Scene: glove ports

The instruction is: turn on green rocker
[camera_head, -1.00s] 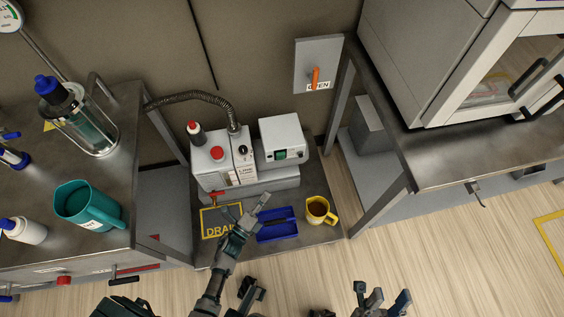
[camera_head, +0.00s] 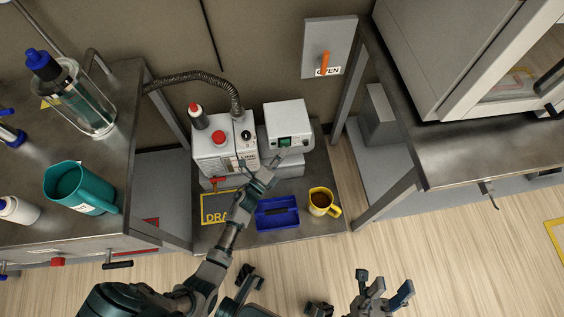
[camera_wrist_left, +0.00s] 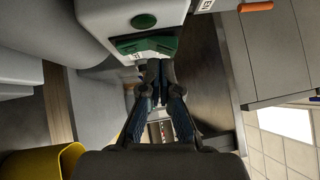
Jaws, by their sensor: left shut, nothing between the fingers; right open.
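The green rocker (camera_head: 285,142) is on the front of a small white box (camera_head: 287,114) beside the pump. In the left wrist view the green rocker (camera_wrist_left: 146,46) is at the top middle, under a round green button or lamp (camera_wrist_left: 143,21). My left gripper (camera_head: 272,163) is shut and empty, with its tips just below the rocker in the head view. In the left wrist view the left fingertips (camera_wrist_left: 154,68) overlap the rocker's lower edge; I cannot tell if they touch. My right gripper (camera_head: 381,293) is open and empty over the floor at the bottom.
The white pump (camera_head: 222,143) with a red button and hose stands left of the box. A blue tray (camera_head: 277,213) and a yellow mug (camera_head: 322,202) sit in front on the low bench. A teal jug (camera_head: 78,188) stands on the left table. An orange-handled panel (camera_head: 327,48) is on the wall.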

